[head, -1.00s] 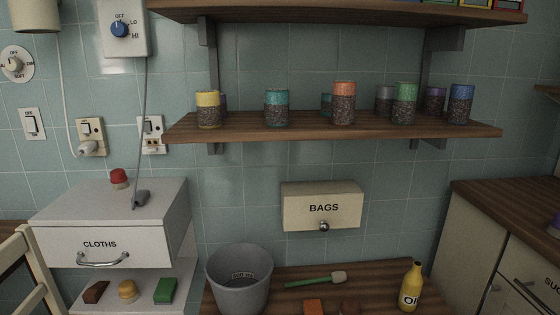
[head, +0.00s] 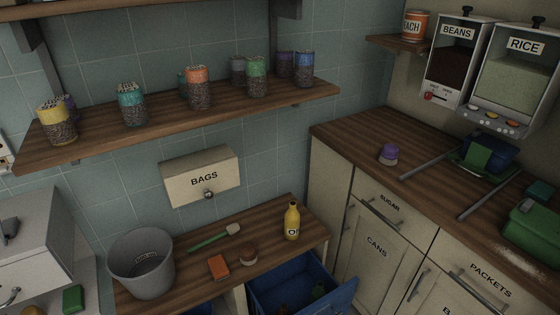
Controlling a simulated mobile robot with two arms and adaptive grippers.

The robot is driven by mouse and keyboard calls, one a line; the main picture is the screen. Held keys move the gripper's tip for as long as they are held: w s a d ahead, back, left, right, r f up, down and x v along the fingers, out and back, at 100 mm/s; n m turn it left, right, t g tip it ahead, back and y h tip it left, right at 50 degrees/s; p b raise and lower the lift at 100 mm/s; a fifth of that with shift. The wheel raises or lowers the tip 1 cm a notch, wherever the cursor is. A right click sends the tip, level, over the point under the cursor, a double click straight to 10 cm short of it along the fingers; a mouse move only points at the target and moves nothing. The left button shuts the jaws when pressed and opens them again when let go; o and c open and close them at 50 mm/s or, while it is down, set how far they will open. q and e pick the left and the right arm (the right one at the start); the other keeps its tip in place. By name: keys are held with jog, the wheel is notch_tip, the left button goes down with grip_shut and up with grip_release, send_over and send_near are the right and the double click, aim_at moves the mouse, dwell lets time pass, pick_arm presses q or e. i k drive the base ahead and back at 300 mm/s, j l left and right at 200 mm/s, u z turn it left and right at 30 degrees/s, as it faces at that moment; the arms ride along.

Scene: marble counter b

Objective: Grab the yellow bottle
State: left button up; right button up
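The yellow bottle (head: 292,222) stands upright near the right end of the low wooden counter (head: 190,263) in the head view. Neither of my grippers shows in the head view.
Left of the bottle are a grey bucket (head: 141,264), a green-handled brush (head: 213,238), an orange block (head: 218,267) and a brown round item (head: 248,257). A blue open drawer (head: 345,297) juts out below the bottle. A shelf of jars (head: 180,118) hangs above.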

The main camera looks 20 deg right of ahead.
aim_at(292, 219)
jog(key=z, duration=1.2)
